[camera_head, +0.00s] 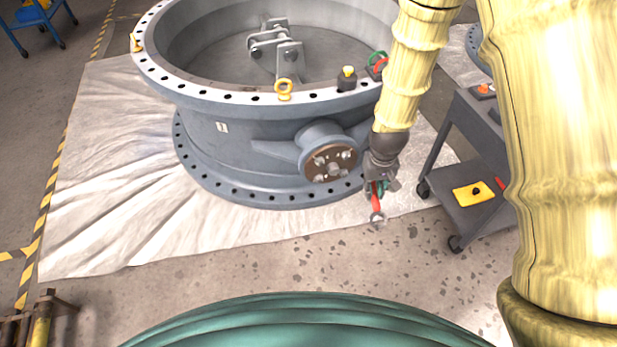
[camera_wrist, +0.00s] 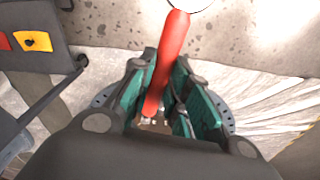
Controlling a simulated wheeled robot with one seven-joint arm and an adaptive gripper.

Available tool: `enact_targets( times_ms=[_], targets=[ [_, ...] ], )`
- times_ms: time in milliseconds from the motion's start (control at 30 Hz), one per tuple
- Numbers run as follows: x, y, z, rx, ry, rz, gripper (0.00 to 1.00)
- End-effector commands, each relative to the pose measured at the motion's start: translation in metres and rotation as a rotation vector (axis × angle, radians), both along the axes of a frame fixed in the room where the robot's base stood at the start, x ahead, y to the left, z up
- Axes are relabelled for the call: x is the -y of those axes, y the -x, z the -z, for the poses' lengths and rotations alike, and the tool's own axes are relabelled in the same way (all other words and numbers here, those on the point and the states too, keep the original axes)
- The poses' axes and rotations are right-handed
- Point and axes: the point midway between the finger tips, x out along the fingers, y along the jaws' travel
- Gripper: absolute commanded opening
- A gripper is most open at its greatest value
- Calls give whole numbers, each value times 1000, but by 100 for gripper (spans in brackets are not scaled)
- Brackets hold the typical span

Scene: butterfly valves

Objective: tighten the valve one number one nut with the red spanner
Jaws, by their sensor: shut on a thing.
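A large grey butterfly valve (camera_head: 240,150) stands on a pale sheet in the head view. Its round side flange (camera_head: 331,164) has a brown face with several nuts, too small to tell apart by number. My gripper (camera_head: 377,186) is to the right of this flange and apart from it, shut on the red spanner (camera_head: 376,200). The spanner hangs down with its open metal end lowest. In the wrist view the spanner's red handle (camera_wrist: 170,60) lies between the green pads of my gripper (camera_wrist: 160,95). The spanner's far end is cut off at the top there.
A dark trolley (camera_head: 470,190) with a yellow tray stands right of the valve; it also shows in the wrist view (camera_wrist: 40,85). The floor in front is clear.

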Motion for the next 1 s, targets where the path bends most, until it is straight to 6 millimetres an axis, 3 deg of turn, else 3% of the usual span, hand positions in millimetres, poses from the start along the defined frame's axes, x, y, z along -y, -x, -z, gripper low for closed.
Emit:
enact_targets(
  times_ms=[33, 400, 1000],
  targets=[
    [-5, -8, 20, 28, 14, -28, 0],
    [-39, -66, 73, 309, 92, -239, 0],
    [-97, -134, 121, 939, 116, -516, 0]
  ],
)
